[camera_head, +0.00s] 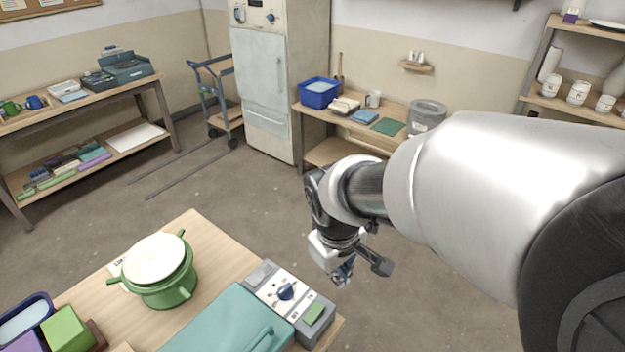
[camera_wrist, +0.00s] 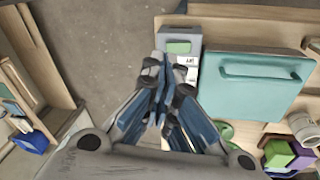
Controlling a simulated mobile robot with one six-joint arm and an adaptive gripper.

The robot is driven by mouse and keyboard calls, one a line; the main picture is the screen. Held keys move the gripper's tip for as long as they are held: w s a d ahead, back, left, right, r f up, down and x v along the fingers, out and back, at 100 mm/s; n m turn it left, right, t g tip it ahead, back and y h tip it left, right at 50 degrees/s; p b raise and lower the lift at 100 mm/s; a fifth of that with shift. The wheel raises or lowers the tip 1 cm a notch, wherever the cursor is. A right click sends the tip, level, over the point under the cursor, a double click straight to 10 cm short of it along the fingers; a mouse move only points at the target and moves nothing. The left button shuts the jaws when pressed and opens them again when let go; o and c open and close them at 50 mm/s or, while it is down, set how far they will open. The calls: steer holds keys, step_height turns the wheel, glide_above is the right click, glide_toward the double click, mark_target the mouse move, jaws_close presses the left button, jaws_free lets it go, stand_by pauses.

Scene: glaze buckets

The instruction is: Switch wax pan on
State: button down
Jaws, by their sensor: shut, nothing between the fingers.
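A grey control box (camera_head: 267,272) with a white face, a dark blue knob (camera_head: 286,291) and a green button (camera_head: 313,314) stands at the right end of the near table. It adjoins a teal lidded unit (camera_head: 215,322) with a bar handle. A green pan (camera_head: 165,291) with white contents or a white lid sits left of them. My gripper (camera_head: 345,272) is shut and empty, beyond and right of the control box, apart from it in this view. In the wrist view, the fingertips (camera_wrist: 160,62) overlap the control box (camera_wrist: 187,36); its green button (camera_wrist: 178,47) shows, while the knob is hidden.
The near table (camera_head: 203,236) also holds a green block (camera_head: 68,329) and a blue tray (camera_head: 22,318) at left. Open floor (camera_head: 225,190) lies beyond it. A bench with a blue bin (camera_head: 319,93) stands along the back wall.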

mark_target(315, 304)
steer(key=w+a+f+n+p, duration=0.2)
steer(key=w+a+f+n, duration=0.1)
steer(key=a+f, duration=0.2)
steer(key=shift+a+g+h, duration=0.3)
steer(key=shift+a+g, duration=0.1)
steer(key=shift+a, duration=0.05)
steer(key=shift+f, duration=0.2)
steer(key=f+b, duration=0.1)
steer(key=f, duration=0.3)
steer(key=w+d+f+b, duration=0.1)
steer(key=f, duration=0.3)
steer(key=f+b, duration=0.2)
steer(key=f, duration=0.3)
steer(key=shift+w+d+f, duration=0.1)
steer(key=shift+w+d, duration=0.1)
steer(key=shift+w, duration=0.15)
steer(key=shift+f, duration=0.2)
steer(key=shift+w+d+f+b, duration=0.2)
steer(key=shift+f+b, duration=0.25)
steer(key=shift+f, duration=0.1)
steer(key=shift+s+a+r, duration=0.1)
steer(key=shift+s, duration=0.05)
